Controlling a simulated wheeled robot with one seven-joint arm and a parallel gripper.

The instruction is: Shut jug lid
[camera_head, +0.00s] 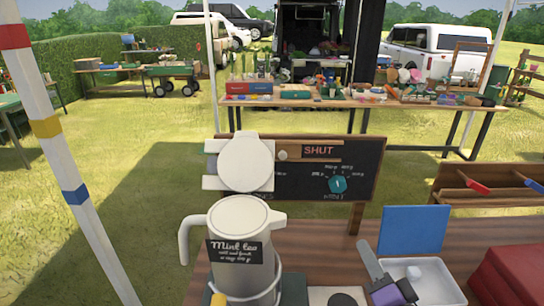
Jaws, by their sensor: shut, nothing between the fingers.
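The jug (240,255) is pale, with a handle on its left, a spout at the upper right and a dark "Mint tea" label. It stands upright near the front of the wooden table. A round white disc (247,166) stands upright just above and behind the jug's rim. It looks like the raised lid, but I cannot see a hinge. White tabs (211,182) show at the disc's left side, and I cannot tell what they belong to. I cannot make out my gripper in this view.
A dark board (358,190) reading "SHUT", with a turquoise knob (338,184), stands behind the jug. To the right are a white tray (437,288), an upright blue panel (413,229), a grey-purple tool (376,268) and a red box (512,272). Grass lies beyond the table.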

